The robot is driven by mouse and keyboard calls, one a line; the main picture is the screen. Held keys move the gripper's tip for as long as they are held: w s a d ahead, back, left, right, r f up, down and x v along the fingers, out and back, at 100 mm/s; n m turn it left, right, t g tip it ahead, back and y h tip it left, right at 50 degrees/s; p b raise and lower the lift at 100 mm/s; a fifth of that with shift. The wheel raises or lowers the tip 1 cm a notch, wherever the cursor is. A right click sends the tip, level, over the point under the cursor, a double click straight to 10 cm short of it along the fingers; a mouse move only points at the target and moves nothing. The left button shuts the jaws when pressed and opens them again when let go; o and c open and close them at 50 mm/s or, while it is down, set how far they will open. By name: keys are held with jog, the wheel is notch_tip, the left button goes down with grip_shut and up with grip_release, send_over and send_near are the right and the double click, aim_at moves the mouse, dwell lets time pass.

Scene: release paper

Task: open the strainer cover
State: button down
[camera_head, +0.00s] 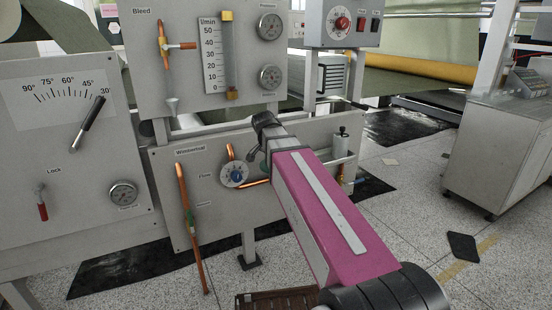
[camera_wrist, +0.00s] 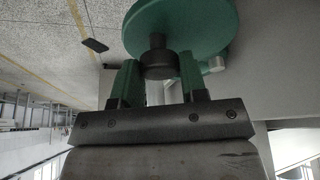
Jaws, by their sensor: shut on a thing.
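The strainer cover (camera_wrist: 190,22) is a round green disc with a dark knob (camera_wrist: 157,58) at its centre, at the top of the wrist view. My gripper (camera_wrist: 161,72) has its two green-padded fingers on either side of the knob and is shut on it. The cover looks seated; whether there is any gap behind it cannot be seen. In the head view my pink arm reaches to the lower grey panel (camera_head: 215,210), and my arm hides most of the cover there.
A blue-centred dial (camera_head: 236,175) and a copper pipe (camera_head: 184,205) are left of my arm. An upper panel with a flow scale (camera_head: 213,55) stands above. A lever panel (camera_head: 70,130) is at left. Speckled floor is open at right, before a grey cabinet (camera_head: 500,140).

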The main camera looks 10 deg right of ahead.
jog(key=c, duration=0.7)
grip_release()
jog(key=v, duration=1)
jog(key=shift+a+r, duration=0.1)
jog(key=shift+r, duration=0.3)
jog(key=shift+s, duration=0.15)
